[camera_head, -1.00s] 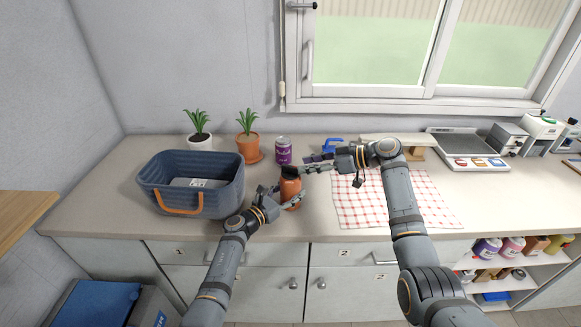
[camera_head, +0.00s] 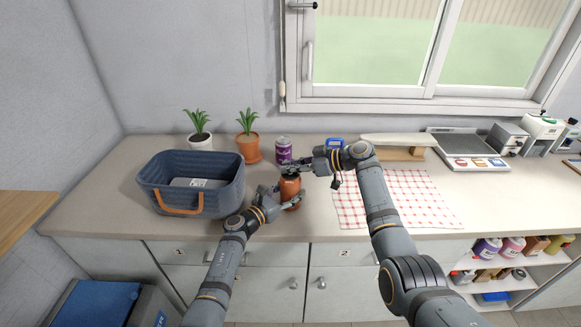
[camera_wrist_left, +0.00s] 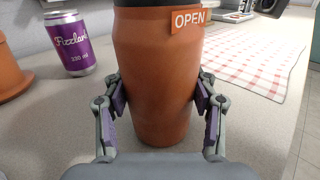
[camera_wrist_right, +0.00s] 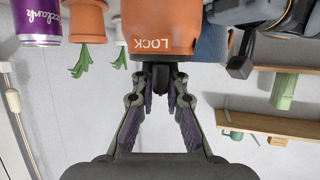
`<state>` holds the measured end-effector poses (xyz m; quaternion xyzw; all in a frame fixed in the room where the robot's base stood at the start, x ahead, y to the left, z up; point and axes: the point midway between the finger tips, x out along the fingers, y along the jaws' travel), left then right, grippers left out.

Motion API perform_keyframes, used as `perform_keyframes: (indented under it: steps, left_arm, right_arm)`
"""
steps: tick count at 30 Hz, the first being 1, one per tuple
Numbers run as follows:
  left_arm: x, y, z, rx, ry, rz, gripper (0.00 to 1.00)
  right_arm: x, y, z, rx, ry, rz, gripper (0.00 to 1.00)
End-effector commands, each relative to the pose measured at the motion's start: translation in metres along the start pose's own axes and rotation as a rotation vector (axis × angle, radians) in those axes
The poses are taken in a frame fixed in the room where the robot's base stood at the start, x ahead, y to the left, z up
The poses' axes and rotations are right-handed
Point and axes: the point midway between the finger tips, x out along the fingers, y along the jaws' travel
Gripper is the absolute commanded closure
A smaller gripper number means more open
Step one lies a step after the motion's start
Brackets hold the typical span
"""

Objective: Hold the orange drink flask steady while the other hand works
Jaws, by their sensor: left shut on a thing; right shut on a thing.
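The orange drink flask (camera_head: 290,190) stands upright on the counter, its dark top partly hidden by my right gripper. My left gripper (camera_head: 284,197) is shut around its body; in the left wrist view a finger presses each side of the flask (camera_wrist_left: 155,85), below an OPEN tag (camera_wrist_left: 188,19). My right gripper (camera_head: 293,168) is at the flask's top. In the right wrist view its fingers (camera_wrist_right: 160,88) are shut on a small dark part (camera_wrist_right: 158,76) at the flask, next to a LOCK tag (camera_wrist_right: 165,45). The exact shape of that part is unclear.
A blue basket (camera_head: 190,165) with an orange handle stands left of the flask. A purple can (camera_head: 283,152) and two potted plants (camera_head: 247,143) stand behind. A red-checked cloth (camera_head: 400,200) lies at right. A blue item (camera_head: 335,143) sits near the wall.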

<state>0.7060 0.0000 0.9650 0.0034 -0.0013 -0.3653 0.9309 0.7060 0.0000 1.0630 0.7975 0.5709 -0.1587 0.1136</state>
Motion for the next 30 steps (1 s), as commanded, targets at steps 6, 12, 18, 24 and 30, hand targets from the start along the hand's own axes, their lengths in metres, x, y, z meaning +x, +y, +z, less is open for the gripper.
perform_keyframes:
  steps: [6,12,18,24,30]
  left_arm:
    - [0.0,0.0002,0.0001,0.001,0.0,0.0,0.89]
    - [0.0,-0.0001,0.0002,0.002,0.0,-0.001,0.89]
    - [0.0001,-0.0003,0.0003,0.003,-0.001,-0.001,0.89]
    - [0.0001,-0.0002,0.0003,0.002,-0.001,-0.001,0.89]
    - [0.0001,0.0,0.0003,0.001,-0.001,0.0,0.89]
  right_arm:
    - [0.0002,0.0006,0.0005,-0.003,-0.002,-0.011,1.0]
    - [0.0008,0.0019,0.0011,-0.032,-0.006,-0.081,1.0]
    - [-0.0003,0.0007,0.0015,-0.049,-0.002,-0.121,1.0]
    - [-0.0003,0.0003,0.0016,-0.05,-0.002,-0.123,1.0]
    - [-0.0003,0.0003,0.0014,-0.05,-0.002,-0.123,0.72]
